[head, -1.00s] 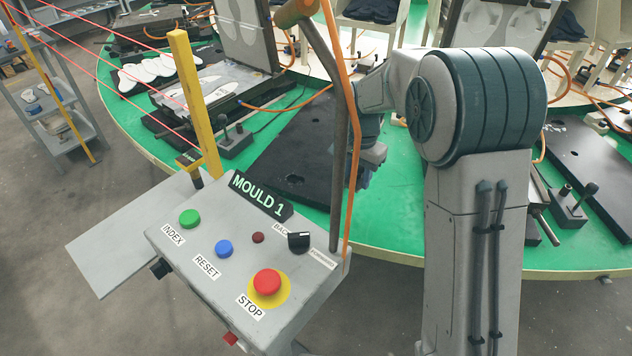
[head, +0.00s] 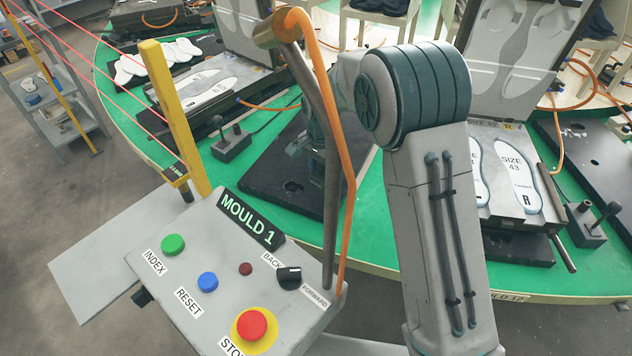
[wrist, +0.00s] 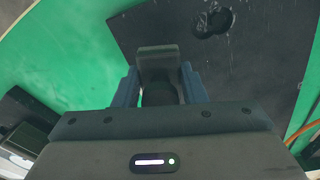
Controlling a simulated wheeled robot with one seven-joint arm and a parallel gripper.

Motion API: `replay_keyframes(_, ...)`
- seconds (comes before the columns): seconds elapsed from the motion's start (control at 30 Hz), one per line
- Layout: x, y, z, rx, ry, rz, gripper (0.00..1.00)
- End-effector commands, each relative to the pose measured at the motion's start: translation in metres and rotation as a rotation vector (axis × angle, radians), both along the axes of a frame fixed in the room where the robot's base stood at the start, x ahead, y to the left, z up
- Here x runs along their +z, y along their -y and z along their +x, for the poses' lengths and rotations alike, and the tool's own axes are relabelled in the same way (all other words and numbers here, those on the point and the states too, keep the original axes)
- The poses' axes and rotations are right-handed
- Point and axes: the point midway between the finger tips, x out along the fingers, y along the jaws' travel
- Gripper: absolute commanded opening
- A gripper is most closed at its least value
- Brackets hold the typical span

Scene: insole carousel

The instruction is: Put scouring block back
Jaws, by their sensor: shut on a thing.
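My gripper (wrist: 163,92) shows in the wrist view with its blue fingers closed on a dark grey block (wrist: 158,52), which looks like the scouring block. The block sticks out beyond the fingertips, and its lower part is hidden between them. Below it are the green table top (wrist: 80,50) and a black plate (wrist: 255,45) with a hole. I cannot tell the block's height above them. In the head view my gripper is mostly hidden behind the grey post and orange hose, over the black plate (head: 262,178); the block cannot be made out there.
The MOULD 1 control box (head: 225,290) and its post with orange hose (head: 340,170) stand in front of the table. An open mould with insoles (head: 510,185) is at right, another (head: 210,95) at left. A small lever box (head: 232,145) stands beside the plate.

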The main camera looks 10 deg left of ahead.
Motion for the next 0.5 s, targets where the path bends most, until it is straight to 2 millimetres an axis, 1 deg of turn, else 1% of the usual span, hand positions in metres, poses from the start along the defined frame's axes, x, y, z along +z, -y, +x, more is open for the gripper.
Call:
replay_keyframes(0.03,-0.006,-0.007,0.000,0.000,-0.004,0.000,0.09)
replay_keyframes(0.13,-0.014,-0.015,0.003,-0.002,-0.007,0.008,0.09)
replay_keyframes(0.27,-0.020,-0.016,0.005,-0.007,-0.010,0.011,0.09)
replay_keyframes(0.37,-0.028,-0.016,0.005,-0.007,-0.012,0.011,0.09)
replay_keyframes(0.5,-0.049,-0.017,0.004,-0.004,-0.011,0.010,0.09)
